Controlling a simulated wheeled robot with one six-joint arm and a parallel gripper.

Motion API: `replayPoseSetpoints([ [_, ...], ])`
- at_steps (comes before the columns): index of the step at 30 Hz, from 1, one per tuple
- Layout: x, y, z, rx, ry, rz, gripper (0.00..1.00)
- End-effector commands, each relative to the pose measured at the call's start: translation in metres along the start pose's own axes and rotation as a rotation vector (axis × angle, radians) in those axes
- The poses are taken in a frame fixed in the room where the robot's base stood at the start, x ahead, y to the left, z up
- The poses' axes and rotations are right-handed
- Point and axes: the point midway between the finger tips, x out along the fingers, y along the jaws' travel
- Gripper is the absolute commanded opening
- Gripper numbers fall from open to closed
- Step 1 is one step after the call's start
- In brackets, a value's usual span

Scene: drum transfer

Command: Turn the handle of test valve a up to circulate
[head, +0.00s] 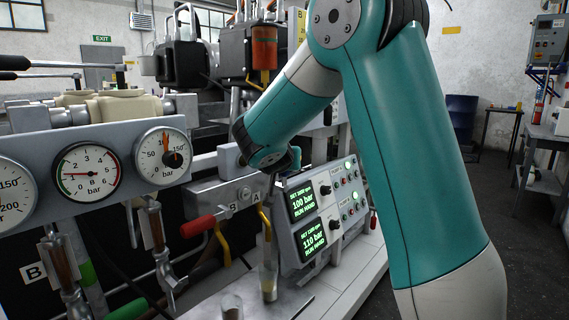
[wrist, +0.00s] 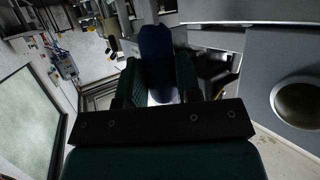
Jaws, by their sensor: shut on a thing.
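Test valve A sits on the grey block (head: 215,199) marked B and A, with a yellow bent spout (head: 265,222) below its A mark. My gripper (wrist: 158,84) is shut on a dark blue grip (wrist: 157,48), which stands between its two green fingers in the wrist view. This grip appears to be the handle of test valve A. In the head view my wrist covers the area by the A mark, so the handle and its angle are hidden. The circulate mark cannot be made out.
Valve B beside it has a red handle (head: 198,227) and a yellow spout (head: 222,245). A glass jar (head: 268,284) stands below the A spout. A lit pump panel (head: 322,215) is close on the right. Pressure gauges (head: 87,170) line the left.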

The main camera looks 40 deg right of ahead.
Motion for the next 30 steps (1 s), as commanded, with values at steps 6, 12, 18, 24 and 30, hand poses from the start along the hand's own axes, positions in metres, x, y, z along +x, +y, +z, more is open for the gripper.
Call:
replayPoseSetpoints([
  [6, -0.001, -0.001, -0.001, -0.006, 0.002, -0.003, 0.57],
  [12, 0.0, 0.0, 0.0, -0.004, 0.0, -0.001, 0.57],
  [18, -0.009, -0.001, 0.0, -0.004, 0.001, -0.004, 0.57],
  [24, -0.049, -0.002, -0.001, -0.004, 0.001, -0.008, 0.57],
  [30, -0.102, -0.003, 0.0, -0.005, 0.001, -0.01, 0.57],
])
